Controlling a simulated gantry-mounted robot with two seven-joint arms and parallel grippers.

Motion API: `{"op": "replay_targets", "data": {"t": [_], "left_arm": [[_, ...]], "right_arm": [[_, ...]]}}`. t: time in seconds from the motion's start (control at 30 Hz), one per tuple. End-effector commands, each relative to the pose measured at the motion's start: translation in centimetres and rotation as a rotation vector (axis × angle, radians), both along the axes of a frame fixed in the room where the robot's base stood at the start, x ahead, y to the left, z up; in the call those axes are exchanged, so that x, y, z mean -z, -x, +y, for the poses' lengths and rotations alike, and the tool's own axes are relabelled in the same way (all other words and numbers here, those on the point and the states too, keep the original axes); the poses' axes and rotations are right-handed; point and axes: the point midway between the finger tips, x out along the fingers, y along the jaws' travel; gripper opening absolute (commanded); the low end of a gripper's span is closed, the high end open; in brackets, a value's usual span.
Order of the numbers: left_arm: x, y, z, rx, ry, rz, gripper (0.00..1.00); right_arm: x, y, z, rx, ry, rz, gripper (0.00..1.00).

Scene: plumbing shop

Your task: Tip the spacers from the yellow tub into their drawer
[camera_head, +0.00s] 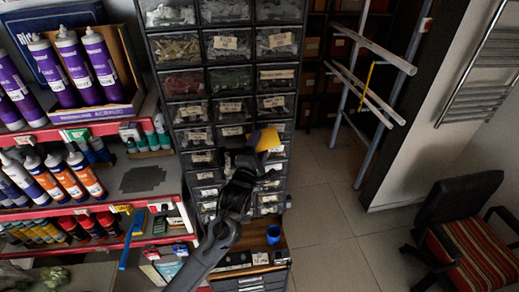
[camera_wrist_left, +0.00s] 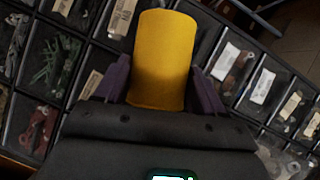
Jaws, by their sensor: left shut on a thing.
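The yellow tub (camera_head: 268,138) is held up in front of the right-hand columns of a tall drawer cabinet (camera_head: 198,86). My left gripper (camera_head: 252,152) is shut on it. In the left wrist view the tub (camera_wrist_left: 163,55) sits between the two purple fingers of the left gripper (camera_wrist_left: 162,85), one on each side. The tub looks tilted in the head view. Its inside and any spacers in it are hidden. The cabinet has many dark drawers with clear fronts and white labels, too small to read, so I cannot tell which is for spacers. My right gripper is out of view.
Red shelves (camera_head: 105,207) with purple cartridges (camera_head: 75,62) and bottles stand left of the cabinet. A blue cup (camera_head: 273,234) stands on the low bench below. A metal pipe rack (camera_head: 372,85) and a striped chair (camera_head: 470,245) are right. The tiled floor (camera_head: 325,225) between is clear.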

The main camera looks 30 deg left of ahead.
Motion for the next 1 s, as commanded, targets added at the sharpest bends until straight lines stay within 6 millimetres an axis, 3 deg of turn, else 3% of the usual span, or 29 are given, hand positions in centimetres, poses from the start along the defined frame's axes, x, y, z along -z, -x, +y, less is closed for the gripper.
{"op": "replay_targets", "data": {"t": [1.0], "left_arm": [[0.0,0.6,0.7,-0.001,0.156,-0.145,0.4]], "right_arm": [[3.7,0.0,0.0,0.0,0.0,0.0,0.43]]}}
